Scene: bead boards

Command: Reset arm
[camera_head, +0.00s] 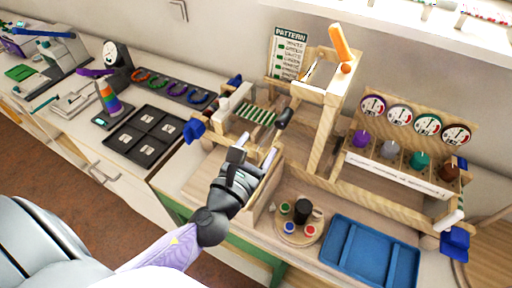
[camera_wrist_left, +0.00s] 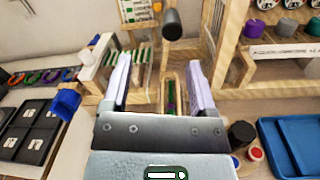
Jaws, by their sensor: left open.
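My left gripper (camera_head: 256,158) is open and empty over the front middle of the wooden bench, in front of a wooden frame with green strips (camera_head: 254,116). In the left wrist view its two pale fingers (camera_wrist_left: 160,88) stand wide apart, with nothing between the tips. Behind and below the fingers is a narrow wooden slot (camera_wrist_left: 172,92) with something green in it; I cannot tell what it is. My right gripper is not in view.
A blue tray (camera_head: 370,252) and a round board with small pots (camera_head: 299,228) lie at the right. A tall wooden post with an orange handle (camera_head: 341,44) stands behind. A rack with dials (camera_head: 400,150) stands at the back right. Black trays (camera_head: 146,137) lie at the left.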

